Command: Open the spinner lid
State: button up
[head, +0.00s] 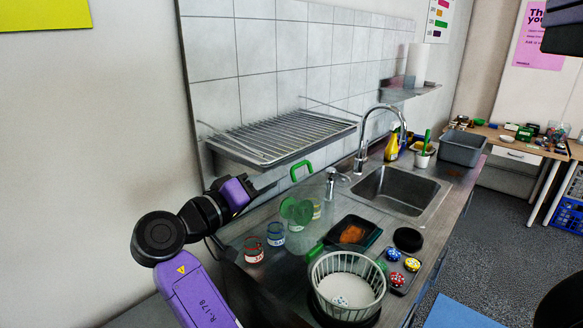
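A round white ribbed basin (346,286), which looks like the spinner, stands at the front of the steel counter. A small white and blue item lies inside it. Green parts (316,251) show at its rim; I cannot tell whether a clear lid covers it. Behind it stands a see-through green piece (296,211), and a green loop handle (301,170) rises further back. My gripper (268,187) is at the counter's left end, above the counter and well left of the basin. Its fingers are small and dark, and their opening is unclear.
Small jars (254,250) stand left of the basin. A black tray (354,233) with orange contents and a tray of colored round items (396,265) lie behind and right. A wire rack (280,138) juts from the wall above the counter. The sink (396,190) is further right.

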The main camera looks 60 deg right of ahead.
aim_at(291, 170)
jog(key=p+x, duration=0.1)
jog(key=x, duration=0.4)
jog(key=shift+s+d, duration=0.1)
jog(key=shift+d, duration=0.3)
jog(key=shift+c, duration=0.2)
grip_shut()
dwell(0.9)
